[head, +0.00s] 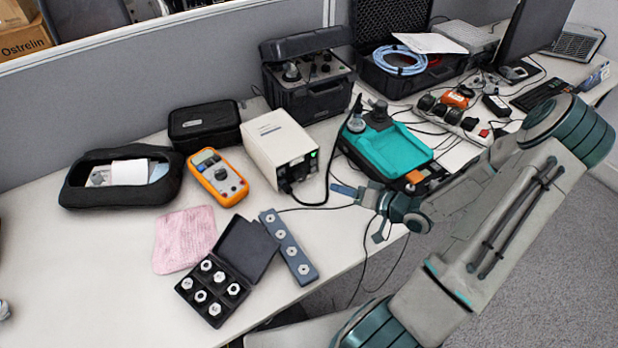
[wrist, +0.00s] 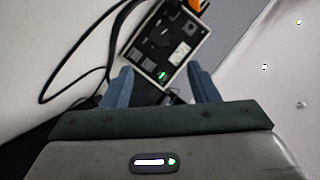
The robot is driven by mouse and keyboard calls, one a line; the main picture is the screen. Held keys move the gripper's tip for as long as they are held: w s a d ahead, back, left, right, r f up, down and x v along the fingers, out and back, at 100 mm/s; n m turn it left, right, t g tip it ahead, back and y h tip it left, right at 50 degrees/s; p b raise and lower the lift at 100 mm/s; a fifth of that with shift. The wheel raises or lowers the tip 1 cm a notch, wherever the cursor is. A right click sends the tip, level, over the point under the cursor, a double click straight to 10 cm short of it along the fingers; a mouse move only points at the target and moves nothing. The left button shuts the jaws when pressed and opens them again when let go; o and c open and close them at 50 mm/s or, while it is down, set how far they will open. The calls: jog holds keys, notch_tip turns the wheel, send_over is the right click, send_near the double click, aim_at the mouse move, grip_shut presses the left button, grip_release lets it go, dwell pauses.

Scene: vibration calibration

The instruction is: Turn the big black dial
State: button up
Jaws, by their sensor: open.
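A cream box (head: 279,142) stands mid-table; its front panel (wrist: 165,45) shows in the wrist view with a round black dial-like part (wrist: 163,37) and a green light. A black knob (head: 291,73) sits on the black case instrument at the back. I cannot tell for sure which is the big black dial. My gripper (head: 361,212) is open and empty in front of the cream box's panel, apart from it. In the wrist view its blue fingers (wrist: 161,86) are spread, with the panel beyond them.
An orange multimeter (head: 217,177) lies left of the cream box. A black box of metal fittings (head: 213,287) and a grey strip (head: 289,247) lie in front. Black cables run beside the panel. The teal device (head: 392,148) is close to my arm. The table's front edge is below my gripper.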

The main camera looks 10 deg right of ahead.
aim_at(303, 177)
jog(key=x, duration=1.3)
jog(key=shift+p, duration=0.3)
jog(key=shift+c, duration=0.3)
jog(key=c, duration=0.9)
